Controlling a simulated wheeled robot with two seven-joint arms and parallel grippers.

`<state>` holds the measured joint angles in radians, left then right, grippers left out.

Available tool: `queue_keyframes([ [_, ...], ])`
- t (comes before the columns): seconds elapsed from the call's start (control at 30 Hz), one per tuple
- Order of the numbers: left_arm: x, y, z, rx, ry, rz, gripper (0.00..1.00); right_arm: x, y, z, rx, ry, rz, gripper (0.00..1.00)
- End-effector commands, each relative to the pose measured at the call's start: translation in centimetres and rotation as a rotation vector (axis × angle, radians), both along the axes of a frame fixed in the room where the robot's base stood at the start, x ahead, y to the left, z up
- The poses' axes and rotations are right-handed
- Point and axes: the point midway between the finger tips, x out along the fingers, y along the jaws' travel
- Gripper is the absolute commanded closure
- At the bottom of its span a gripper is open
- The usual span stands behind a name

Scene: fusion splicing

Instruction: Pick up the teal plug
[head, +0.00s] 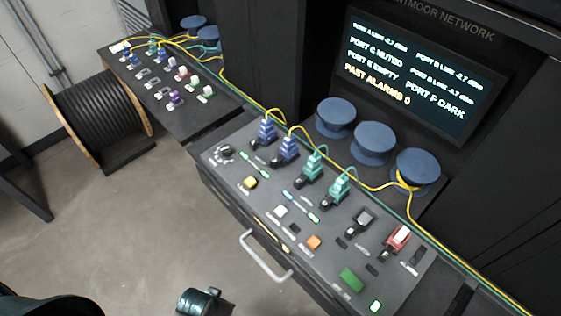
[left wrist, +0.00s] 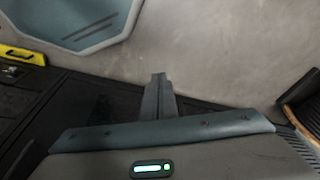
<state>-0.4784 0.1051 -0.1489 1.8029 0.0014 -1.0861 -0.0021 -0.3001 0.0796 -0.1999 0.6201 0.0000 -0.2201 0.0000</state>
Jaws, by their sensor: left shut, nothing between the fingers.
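Two teal plugs stand side by side on the sloped console (head: 222,170) in the head view, a left one (head: 312,166) and a right one (head: 338,188). Each has a thin cable running from its top. Which one the task means cannot be told. My left gripper (left wrist: 159,80) shows in the left wrist view with its fingers together and nothing between them, over the floor. No teal plug shows in that view. My right gripper is not in view.
Two blue plugs (head: 266,132) stand left of the teal ones. A black connector (head: 359,221) and a red one (head: 397,240) stand to the right. Round blue spools (head: 374,143) and yellow cables lie behind. A grey handle (head: 265,262) juts from the console front. A cable drum (head: 100,118) stands at left.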

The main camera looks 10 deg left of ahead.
Motion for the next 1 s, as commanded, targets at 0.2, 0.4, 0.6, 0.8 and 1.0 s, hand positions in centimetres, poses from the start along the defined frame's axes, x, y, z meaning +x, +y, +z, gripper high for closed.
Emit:
queue_keyframes([
  [0.2, -3.4, 0.5, -10.8, 0.006, 0.043, -0.007, 1.0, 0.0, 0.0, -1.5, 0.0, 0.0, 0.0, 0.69],
  [0.4, -8.2, 1.2, -18.8, 0.01, 0.078, -0.015, 1.0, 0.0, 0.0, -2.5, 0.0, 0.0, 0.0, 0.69],
  [0.6, -13.9, 2.2, -24.8, 0.016, 0.111, -0.021, 1.0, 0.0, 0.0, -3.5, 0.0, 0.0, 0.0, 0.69],
  [0.8, -18.3, 3.1, -27.7, 0.018, 0.129, -0.027, 1.0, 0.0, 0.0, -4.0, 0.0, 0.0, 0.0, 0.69],
  [1.0, -20.1, 3.5, -28.5, 0.02, 0.136, -0.03, 1.0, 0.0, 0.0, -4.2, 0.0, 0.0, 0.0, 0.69],
])
